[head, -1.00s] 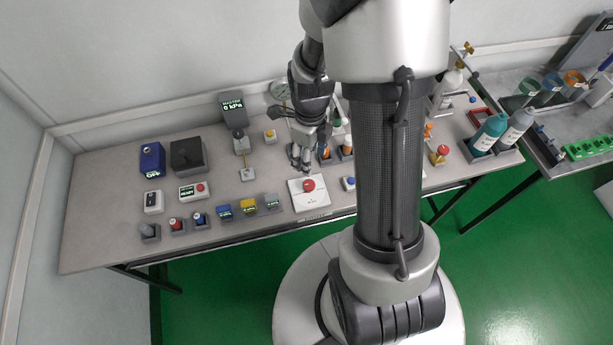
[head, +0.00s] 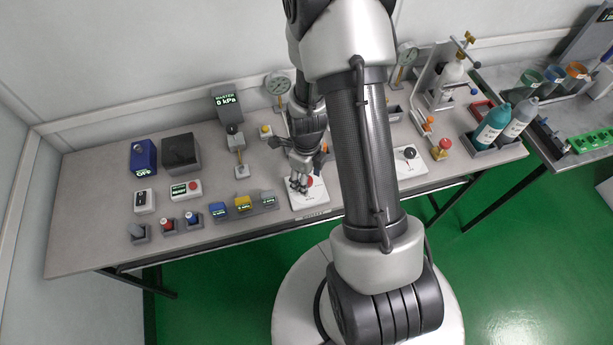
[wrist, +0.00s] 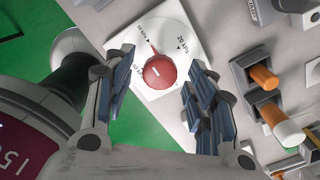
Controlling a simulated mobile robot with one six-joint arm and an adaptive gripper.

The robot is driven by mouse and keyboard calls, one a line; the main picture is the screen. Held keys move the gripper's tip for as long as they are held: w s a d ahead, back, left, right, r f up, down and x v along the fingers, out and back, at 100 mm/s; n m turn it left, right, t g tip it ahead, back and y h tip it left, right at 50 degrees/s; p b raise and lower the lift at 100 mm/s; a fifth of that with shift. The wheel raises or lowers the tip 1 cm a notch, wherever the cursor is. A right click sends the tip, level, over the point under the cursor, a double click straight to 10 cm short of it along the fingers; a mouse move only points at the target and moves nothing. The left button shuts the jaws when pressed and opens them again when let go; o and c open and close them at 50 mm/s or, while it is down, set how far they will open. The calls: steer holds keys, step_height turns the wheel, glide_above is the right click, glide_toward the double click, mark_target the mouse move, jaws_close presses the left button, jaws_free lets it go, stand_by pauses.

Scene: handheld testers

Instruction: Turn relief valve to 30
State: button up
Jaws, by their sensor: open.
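The relief valve is a red round knob (wrist: 160,71) on a white square plate (wrist: 180,20) with printed kPa marks. Its thin red pointer slants toward the upper left of the wrist view; one mark reads 20 kPa, the others are too small to read surely. In the head view the knob (head: 310,181) is partly hidden by my gripper (head: 299,186), over the plate (head: 311,201). In the wrist view my gripper (wrist: 158,72) is open and empty, a finger on each side of the knob. I cannot tell whether they touch it.
Small blue, yellow and grey blocks (head: 242,203) stand left of the plate. A MASTER display (head: 228,102) reads 0 kPa, with a round gauge (head: 277,84) nearby. Orange and white capped items (wrist: 275,105) in dark holders sit right of my fingers in the wrist view.

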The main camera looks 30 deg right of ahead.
steer(key=c, duration=1.1)
steer(key=shift+n, duration=0.3)
